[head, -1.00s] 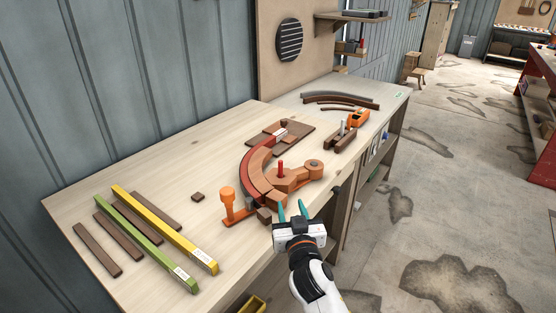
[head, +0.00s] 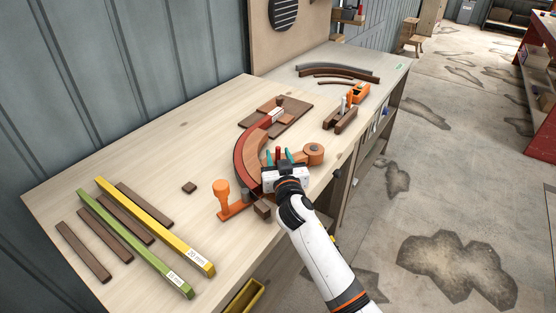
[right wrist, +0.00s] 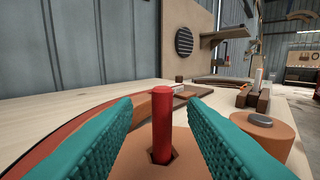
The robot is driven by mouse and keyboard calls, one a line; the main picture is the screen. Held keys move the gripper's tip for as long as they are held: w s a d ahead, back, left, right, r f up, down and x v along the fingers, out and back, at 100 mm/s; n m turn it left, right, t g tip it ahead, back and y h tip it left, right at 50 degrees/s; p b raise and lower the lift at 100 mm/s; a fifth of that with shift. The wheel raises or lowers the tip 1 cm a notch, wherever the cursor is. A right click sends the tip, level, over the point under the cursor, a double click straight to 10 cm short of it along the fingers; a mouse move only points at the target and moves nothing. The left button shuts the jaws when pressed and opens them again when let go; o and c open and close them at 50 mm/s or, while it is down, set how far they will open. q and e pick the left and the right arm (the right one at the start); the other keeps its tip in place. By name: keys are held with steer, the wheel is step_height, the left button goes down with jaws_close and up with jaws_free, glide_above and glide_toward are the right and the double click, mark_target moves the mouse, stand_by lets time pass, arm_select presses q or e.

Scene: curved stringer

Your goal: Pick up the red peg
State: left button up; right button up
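The red peg (right wrist: 161,125) stands upright in a hole in an orange-brown block (right wrist: 135,158) in the right wrist view. In the head view the peg (head: 279,153) shows just beyond my right gripper. My right gripper (right wrist: 160,112) is open, with one teal finger on each side of the peg and a gap on both sides. In the head view the right gripper (head: 279,156) is low over the curved wooden fixture. My left gripper is not in view.
A curved red and brown strip (head: 243,152) bends round the fixture. An orange clamp (head: 223,195) stands at its near left, and a round knob (head: 313,153) at its right. Green (head: 134,243) and yellow (head: 155,226) bars lie on the left of the bench (head: 200,125).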

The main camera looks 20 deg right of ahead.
mark_target(279, 153)
steer(key=w, duration=0.4)
steer(key=shift+d+r, duration=0.1)
steer(key=shift+d, duration=0.2)
jaws_close()
steer(key=shift+s, duration=0.1)
steer(key=shift+r, duration=0.1)
